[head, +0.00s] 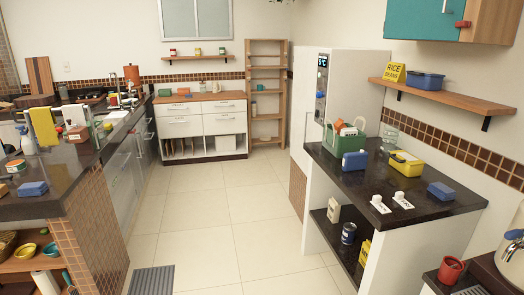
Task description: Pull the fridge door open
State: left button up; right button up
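The fridge (350,70) is a tall white unit right of centre, behind the dark counter on the right. Its front faces left toward the aisle and shows at a steep angle. A dark display panel (321,76) with lit figures is on the upper front. A thin upright handle (306,127) seems to be on the front below it. The door looks shut. The lower part of the fridge is partly hidden by the counter. Neither of my grippers is in view.
A dark counter (415,201) on the right holds a green caddy (344,140), a yellow box (406,164) and blue boxes. A dark-topped island (60,172) stands on the left. The tiled floor (225,205) between them is clear, except for a grey ribbed mat (151,280).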

aim_at(306, 59)
jog(key=i, duration=1.85)
